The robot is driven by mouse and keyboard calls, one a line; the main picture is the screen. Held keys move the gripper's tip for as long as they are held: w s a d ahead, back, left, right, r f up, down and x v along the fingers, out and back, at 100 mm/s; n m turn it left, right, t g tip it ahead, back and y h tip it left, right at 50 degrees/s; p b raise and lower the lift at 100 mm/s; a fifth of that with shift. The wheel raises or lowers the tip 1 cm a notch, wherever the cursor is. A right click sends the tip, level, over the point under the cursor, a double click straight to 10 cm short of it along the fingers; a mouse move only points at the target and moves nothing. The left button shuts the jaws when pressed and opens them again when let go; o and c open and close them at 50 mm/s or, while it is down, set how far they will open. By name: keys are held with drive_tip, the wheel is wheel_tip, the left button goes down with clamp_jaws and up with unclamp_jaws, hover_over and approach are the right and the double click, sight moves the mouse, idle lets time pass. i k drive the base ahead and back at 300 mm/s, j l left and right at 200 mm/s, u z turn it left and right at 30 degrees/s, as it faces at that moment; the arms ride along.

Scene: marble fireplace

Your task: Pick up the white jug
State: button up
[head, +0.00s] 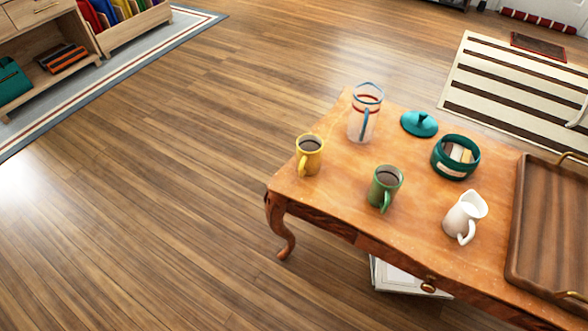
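The white jug (462,218) stands upright on the wooden table (415,231), near its front edge. Its spout points up and to the right, and its handle is toward the front. It is fully visible with nothing touching it. My gripper is not in view.
A green mug (385,188) stands left of the jug, a yellow mug (309,155) further left. Behind are a glass pitcher (365,116), a teal lid (419,123) and a teal pot (455,158). A wooden tray (552,232) lies to the right. The floor (150,220) at left is clear.

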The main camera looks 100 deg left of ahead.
sight(462, 219)
drive_tip(key=u, duration=3.15)
